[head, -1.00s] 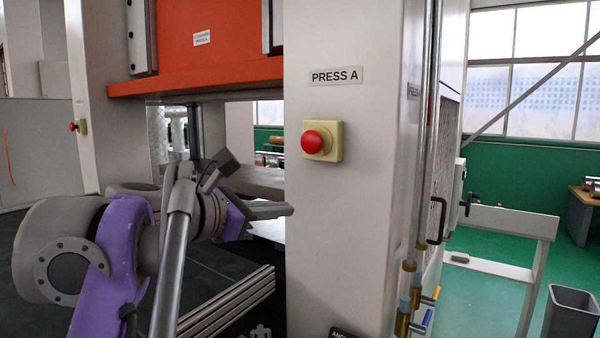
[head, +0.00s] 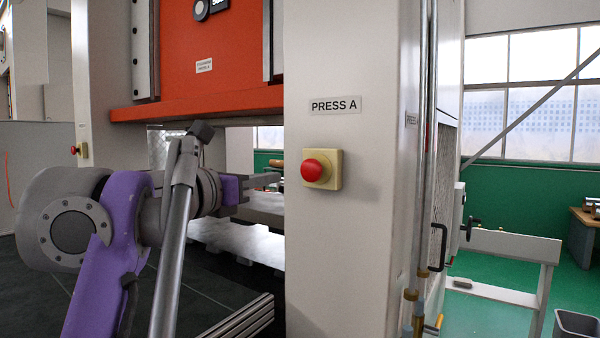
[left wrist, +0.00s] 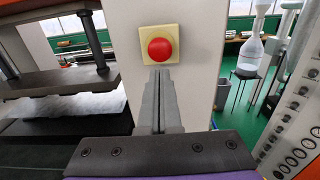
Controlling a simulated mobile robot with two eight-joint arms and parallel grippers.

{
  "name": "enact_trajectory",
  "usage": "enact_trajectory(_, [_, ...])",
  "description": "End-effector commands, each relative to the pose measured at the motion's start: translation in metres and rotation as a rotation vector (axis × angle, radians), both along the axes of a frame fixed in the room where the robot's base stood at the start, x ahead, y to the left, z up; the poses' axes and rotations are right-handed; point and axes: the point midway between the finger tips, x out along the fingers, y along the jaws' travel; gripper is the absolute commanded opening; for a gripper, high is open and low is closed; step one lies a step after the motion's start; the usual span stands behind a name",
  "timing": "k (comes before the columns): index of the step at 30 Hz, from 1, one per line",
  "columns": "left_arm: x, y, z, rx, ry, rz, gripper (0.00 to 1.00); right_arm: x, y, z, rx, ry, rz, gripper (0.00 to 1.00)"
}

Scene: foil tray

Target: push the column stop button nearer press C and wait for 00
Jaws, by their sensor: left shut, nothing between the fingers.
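A red stop button (head: 314,170) on a yellow mount (head: 336,170) is on the pale press column (head: 350,230), under a label reading PRESS A (head: 336,105). No press C label is visible. My left gripper (head: 277,178) is shut and empty, about level with the button and left of it in the head view. In the left wrist view the closed fingers (left wrist: 160,75) point at the column, tips just below the red button (left wrist: 160,49). I see no sign of contact. A second red button (head: 75,150) is on the far left column. My right gripper is not in view.
The orange press ram (head: 215,75) hangs over the pale press bed (head: 225,240) left of the column. Vertical pipes (head: 428,170) and a white rail (head: 500,242) are on the right.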

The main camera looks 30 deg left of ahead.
Motion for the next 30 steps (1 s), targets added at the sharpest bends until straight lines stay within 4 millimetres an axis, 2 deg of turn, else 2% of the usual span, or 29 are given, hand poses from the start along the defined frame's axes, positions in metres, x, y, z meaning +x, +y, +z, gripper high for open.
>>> enact_trajectory(1, [0.013, -0.003, 0.001, -0.001, -0.001, -0.007, 0.00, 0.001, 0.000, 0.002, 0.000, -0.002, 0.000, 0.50])
enact_trajectory(6, [0.050, -0.006, 0.001, 0.000, -0.001, -0.006, 0.00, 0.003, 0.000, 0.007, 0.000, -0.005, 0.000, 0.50])
enact_trajectory(13, [0.088, -0.008, 0.001, 0.000, -0.001, -0.003, 0.00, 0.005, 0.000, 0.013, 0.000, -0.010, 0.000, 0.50])
enact_trajectory(19, [0.102, -0.009, 0.000, 0.001, 0.000, 0.000, 0.00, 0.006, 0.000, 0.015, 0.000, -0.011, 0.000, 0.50])
enact_trajectory(30, [0.103, -0.009, 0.000, 0.001, 0.000, 0.000, 0.00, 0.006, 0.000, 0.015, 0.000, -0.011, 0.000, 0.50])
